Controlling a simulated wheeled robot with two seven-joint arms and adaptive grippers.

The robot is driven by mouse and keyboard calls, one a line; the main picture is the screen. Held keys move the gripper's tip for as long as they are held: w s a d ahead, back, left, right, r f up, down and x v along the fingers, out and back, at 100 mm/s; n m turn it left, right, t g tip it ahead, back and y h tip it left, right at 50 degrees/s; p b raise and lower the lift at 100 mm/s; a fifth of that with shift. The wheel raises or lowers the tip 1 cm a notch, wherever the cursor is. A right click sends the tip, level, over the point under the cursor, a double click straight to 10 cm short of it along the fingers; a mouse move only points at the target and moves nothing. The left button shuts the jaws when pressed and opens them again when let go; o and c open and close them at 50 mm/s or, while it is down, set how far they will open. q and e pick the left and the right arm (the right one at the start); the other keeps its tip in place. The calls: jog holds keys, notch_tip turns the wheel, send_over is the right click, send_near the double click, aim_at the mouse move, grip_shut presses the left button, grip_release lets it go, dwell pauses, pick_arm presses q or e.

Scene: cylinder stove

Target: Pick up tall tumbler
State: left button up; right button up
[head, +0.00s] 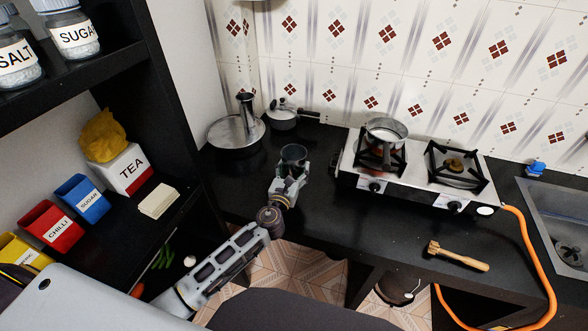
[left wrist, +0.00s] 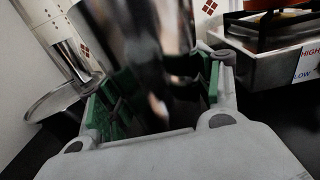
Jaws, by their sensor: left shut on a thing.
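My left gripper (head: 291,172) is at the counter, left of the stove, and shut on a shiny steel tumbler (head: 294,153). The tumbler is upright, with its open mouth up and its lower part hidden by the gripper. In the left wrist view the tumbler (left wrist: 140,35) is large and blurred between the green-padded fingers of the gripper (left wrist: 155,95). I cannot tell whether its base touches the counter. Another narrow steel vessel (head: 245,107) stands on a round steel plate (head: 224,134) at the back left. My right gripper is not in view.
A lidded pan (head: 284,115) stands behind the tumbler. A two-burner stove (head: 420,172) with a steel pot (head: 386,131) is to the right. A wooden-handled tool (head: 459,258) lies near the front edge. A shelf with jars and a tea box (head: 128,168) is left. Counter between tumbler and stove is clear.

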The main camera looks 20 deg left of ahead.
pick_arm(q)
jog(key=shift+r, duration=0.25)
dwell(0.4)
jog(key=o, duration=0.6)
jog(key=shift+c, duration=0.2)
jog(key=c, duration=0.4)
jog(key=shift+c, duration=0.2)
jog(key=shift+s, duration=0.15)
